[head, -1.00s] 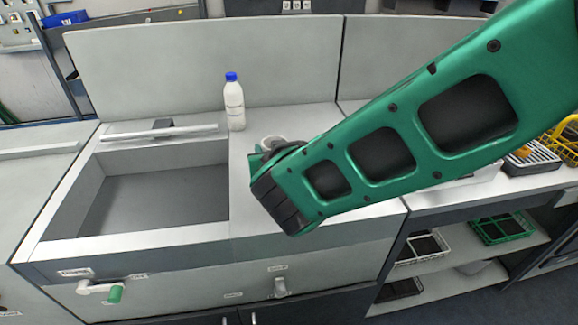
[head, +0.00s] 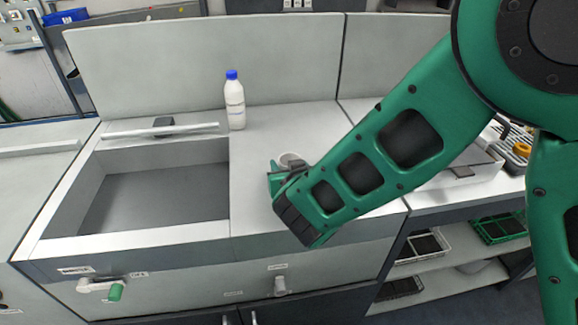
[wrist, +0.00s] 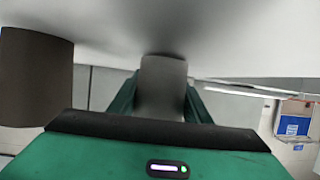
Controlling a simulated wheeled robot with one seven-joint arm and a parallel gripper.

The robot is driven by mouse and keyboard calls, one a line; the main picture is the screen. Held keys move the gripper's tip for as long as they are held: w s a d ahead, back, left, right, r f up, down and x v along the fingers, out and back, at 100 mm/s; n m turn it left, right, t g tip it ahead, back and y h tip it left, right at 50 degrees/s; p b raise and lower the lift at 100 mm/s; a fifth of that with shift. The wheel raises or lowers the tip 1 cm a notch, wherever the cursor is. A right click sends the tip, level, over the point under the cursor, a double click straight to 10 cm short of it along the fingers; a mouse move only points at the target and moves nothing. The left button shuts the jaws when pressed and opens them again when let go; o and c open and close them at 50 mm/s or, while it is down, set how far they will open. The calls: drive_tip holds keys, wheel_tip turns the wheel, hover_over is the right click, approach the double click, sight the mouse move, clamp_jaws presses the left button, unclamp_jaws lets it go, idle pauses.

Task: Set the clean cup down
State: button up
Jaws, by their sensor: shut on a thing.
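In the wrist view the cup (wrist: 163,88) is a grey, shaded cylinder between the two green fingers of my gripper (wrist: 160,100). My arm and the fingers hide most of the cup in the head view. I cannot tell whether its base touches the counter.
The counter (head: 262,150) is clear around the cup. A white bottle with a blue cap (head: 234,102) stands behind and left of it. The sink (head: 150,195) opens to the left. A large dark cylinder (wrist: 35,78) shows at the wrist view's left.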

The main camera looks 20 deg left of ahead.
drive_tip(key=shift+f, duration=0.1)
drive_tip(key=shift+f, duration=0.15)
drive_tip(key=o, duration=1.1)
drive_tip(key=shift+c, duration=0.2)
